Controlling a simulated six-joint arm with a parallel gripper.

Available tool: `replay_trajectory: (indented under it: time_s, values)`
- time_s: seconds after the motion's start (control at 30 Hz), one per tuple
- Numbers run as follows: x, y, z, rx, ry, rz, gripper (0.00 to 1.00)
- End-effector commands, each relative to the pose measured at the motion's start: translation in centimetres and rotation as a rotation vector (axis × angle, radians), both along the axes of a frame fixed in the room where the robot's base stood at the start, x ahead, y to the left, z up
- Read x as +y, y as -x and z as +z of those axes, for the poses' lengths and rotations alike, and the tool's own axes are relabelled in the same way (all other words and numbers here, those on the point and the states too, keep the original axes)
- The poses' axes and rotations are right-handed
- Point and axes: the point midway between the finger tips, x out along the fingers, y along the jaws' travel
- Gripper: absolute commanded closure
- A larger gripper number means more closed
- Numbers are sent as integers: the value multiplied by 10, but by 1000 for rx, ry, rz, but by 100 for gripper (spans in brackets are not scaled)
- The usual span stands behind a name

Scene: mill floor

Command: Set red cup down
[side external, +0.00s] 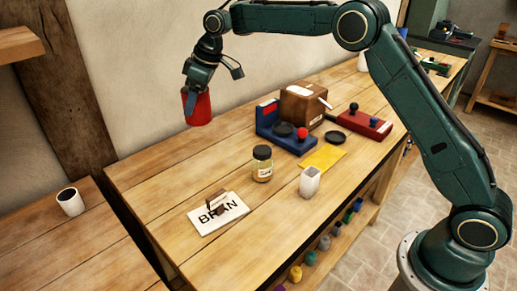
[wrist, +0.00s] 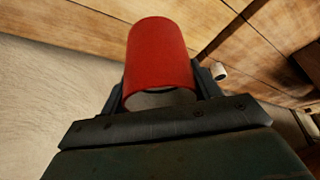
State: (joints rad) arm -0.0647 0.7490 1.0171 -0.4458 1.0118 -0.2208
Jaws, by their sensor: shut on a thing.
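The red cup (side external: 198,109) is held by my gripper (side external: 188,100) in the side external view, at the far left end of the long wooden workbench (side external: 160,170). It looks upright or nearly so, and seems to hang above the bench; the exact height is hard to tell. In the wrist view the red cup (wrist: 160,60) fills the middle, between the two dark fingers of my gripper (wrist: 162,88). The fingers are shut on its sides.
A white cup with dark contents (side external: 70,201) stands on a lower left bench. On the long bench are a BRAN card (side external: 232,216), a jar (side external: 262,168), a white square pot (side external: 310,182), a yellow sheet (side external: 322,158), a blue scale (side external: 280,133) and a wooden box (side external: 302,105). Bare wood lies left of these.

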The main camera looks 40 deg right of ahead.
Motion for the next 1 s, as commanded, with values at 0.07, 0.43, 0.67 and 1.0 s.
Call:
replay_trajectory:
  time_s: [0.07,0.43,0.67,1.0]
  values:
    - [0,1,-14,4,0,0,66]
    - [0,1,-85,2,1,0,66]
    - [0,0,-121,-1,1,1,66]
    - [0,0,-132,-2,0,1,66]
